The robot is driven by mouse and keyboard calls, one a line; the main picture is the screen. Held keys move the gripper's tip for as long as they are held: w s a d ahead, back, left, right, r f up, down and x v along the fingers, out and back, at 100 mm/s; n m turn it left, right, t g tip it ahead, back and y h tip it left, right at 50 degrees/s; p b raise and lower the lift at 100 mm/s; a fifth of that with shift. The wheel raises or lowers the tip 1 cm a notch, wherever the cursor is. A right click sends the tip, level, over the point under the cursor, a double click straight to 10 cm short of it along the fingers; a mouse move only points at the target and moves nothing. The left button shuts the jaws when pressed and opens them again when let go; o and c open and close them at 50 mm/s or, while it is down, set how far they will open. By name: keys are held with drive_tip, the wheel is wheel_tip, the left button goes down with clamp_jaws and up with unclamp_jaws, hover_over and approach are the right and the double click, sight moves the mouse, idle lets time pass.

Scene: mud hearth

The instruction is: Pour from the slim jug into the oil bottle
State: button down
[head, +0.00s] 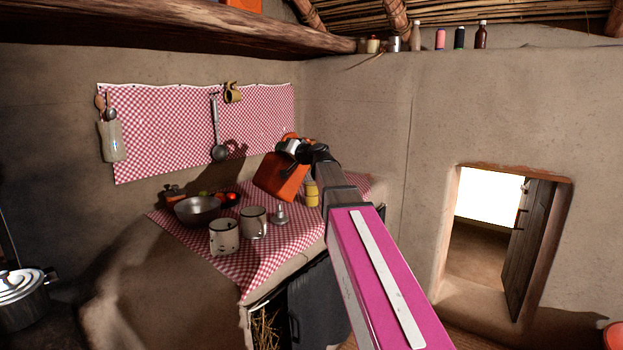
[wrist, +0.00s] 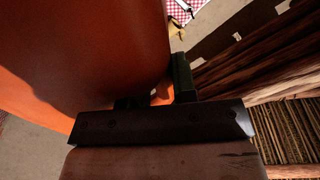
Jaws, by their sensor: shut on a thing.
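The slim jug (head: 278,178) is orange and hangs tilted in the air above the cloth-covered counter. My gripper (head: 303,152) is shut on it near its top. In the wrist view the jug's orange body (wrist: 90,55) fills the upper left, beside a dark jaw of my gripper (wrist: 160,92). A small grey vessel with a narrow top (head: 280,214) stands upright on the cloth below the jug. It may be the oil bottle, but I cannot tell for sure. I cannot see the jug's mouth clearly, nor any liquid flowing.
Two enamel mugs (head: 224,237) (head: 254,222) and a metal bowl (head: 197,209) stand on the checked cloth (head: 262,268). A yellow container (head: 312,195) stands close behind, by my arm. A ladle (head: 217,140) hangs on the wall. A ledge with several bottles runs along the top right.

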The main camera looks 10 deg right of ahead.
sight(279, 158)
drive_tip(key=shift+s+a+f+n, duration=0.1)
drive_tip(key=shift+f+n, duration=0.3)
drive_tip(key=shift+f, duration=0.1)
drive_tip(key=shift+s+a+f+n, duration=0.2)
drive_tip(key=shift+s+a+n, duration=0.2)
drive_tip(key=shift+n, duration=0.4)
drive_tip(key=shift+s+a+f+n+b, duration=0.1)
drive_tip(key=shift+a+f+n+b, duration=0.1)
drive_tip(key=shift+f+n+b, duration=0.35)
drive_tip(key=shift+s+a+n, duration=0.15)
drive_tip(key=shift+a+n, duration=0.1)
drive_tip(key=shift+n, duration=1)
drive_tip(key=shift+f+n+b, duration=0.3)
drive_tip(key=shift+f+n, duration=0.05)
drive_tip(key=shift+n, duration=0.65)
drive_tip(key=shift+r, duration=0.1)
